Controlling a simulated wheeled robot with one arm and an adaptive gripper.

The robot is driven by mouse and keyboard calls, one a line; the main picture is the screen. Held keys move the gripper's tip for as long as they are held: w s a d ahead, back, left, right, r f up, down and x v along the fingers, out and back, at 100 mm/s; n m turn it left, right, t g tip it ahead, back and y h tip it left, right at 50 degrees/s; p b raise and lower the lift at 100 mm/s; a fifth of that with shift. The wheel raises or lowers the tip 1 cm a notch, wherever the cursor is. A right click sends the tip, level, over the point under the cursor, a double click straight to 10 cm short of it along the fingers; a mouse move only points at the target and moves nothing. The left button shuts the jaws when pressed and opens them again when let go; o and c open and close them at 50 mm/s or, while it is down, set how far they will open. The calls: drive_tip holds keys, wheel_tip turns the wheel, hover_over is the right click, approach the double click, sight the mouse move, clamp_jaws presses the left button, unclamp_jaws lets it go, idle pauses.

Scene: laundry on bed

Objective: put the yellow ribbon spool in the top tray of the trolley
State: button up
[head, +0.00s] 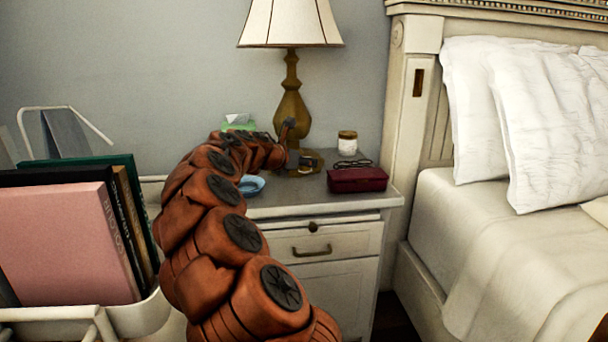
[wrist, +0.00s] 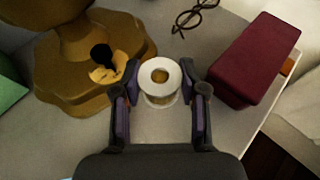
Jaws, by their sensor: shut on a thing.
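The ribbon spool (wrist: 160,92) shows in the wrist view as a pale round flange with a yellowish middle. It sits upright between the two fingers of my gripper (wrist: 159,88), which is shut on it. In the head view my gripper (head: 304,166) is low over the nightstand, in front of the lamp base. The spool is small there and hard to make out. A white trolley (head: 140,318) stands at the lower left of the head view. Its top tray holds several upright books.
The nightstand (head: 300,208) carries a brass lamp (head: 291,105), a lidded jar (head: 347,143), a dark red case (head: 357,179), glasses (wrist: 195,16), a blue dish (head: 251,186) and a green tissue box (head: 239,122). The bed (head: 500,235) stands at the right.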

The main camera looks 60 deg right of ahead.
sight(300, 171)
drive_tip(key=shift+w+d, duration=0.15)
drive_tip(key=shift+d, duration=0.05)
wheel_tip(300, 171, down, 4)
drive_tip(key=b, duration=0.2)
drive_tip(key=shift+r+b, duration=0.15)
drive_tip(key=shift+b, duration=0.2)
drive_tip(key=o, duration=0.8)
drive_tip(key=shift+o, duration=0.2)
